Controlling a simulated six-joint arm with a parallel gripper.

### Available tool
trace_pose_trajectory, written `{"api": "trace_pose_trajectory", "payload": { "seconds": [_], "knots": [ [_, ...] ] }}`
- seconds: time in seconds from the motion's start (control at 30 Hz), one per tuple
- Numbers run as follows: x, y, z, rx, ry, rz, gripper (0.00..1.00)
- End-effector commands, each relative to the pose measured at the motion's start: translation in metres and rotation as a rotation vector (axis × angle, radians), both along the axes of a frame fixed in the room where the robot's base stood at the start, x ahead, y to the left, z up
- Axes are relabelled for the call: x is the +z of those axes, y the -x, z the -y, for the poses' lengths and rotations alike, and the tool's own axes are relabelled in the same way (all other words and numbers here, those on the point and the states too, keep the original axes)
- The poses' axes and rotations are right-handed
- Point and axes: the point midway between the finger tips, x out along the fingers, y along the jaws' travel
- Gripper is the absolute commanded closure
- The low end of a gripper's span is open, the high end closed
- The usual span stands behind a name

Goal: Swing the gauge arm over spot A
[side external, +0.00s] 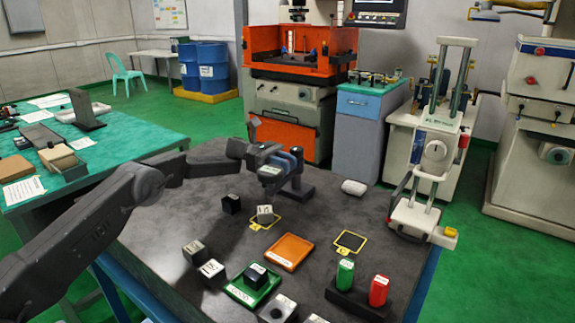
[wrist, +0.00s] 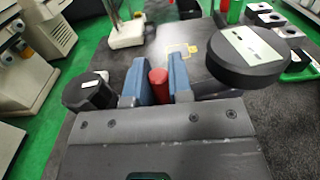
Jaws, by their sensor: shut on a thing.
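The gauge arm stands on a dark post with a base (side external: 300,192) on the dark table. Its black disc-shaped head with a pale label shows in the wrist view (wrist: 247,60), right of my fingers. A dark cylinder, apparently the post top (wrist: 88,92), is on the left. My gripper (side external: 286,160) has its blue fingers shut on a red knob (wrist: 158,86), apparently the gauge arm's handle. Another framed spot (side external: 350,241) is empty.
An orange tray (side external: 289,251) and a green tray (side external: 240,297) with a dark block lie in front. Several blocks stand around them. Green (side external: 345,272) and red (side external: 379,290) pieces sit in a dark holder. A white press (side external: 430,160) stands at right.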

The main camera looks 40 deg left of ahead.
Motion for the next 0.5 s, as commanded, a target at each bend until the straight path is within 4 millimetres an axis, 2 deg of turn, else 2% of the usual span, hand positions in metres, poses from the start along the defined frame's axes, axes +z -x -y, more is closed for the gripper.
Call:
{"api": "trace_pose_trajectory", "payload": {
  "seconds": [0.5],
  "knots": [
    [0.0006,0.0005,-0.0021,-0.037,0.004,-0.001,1.0]
  ]
}}
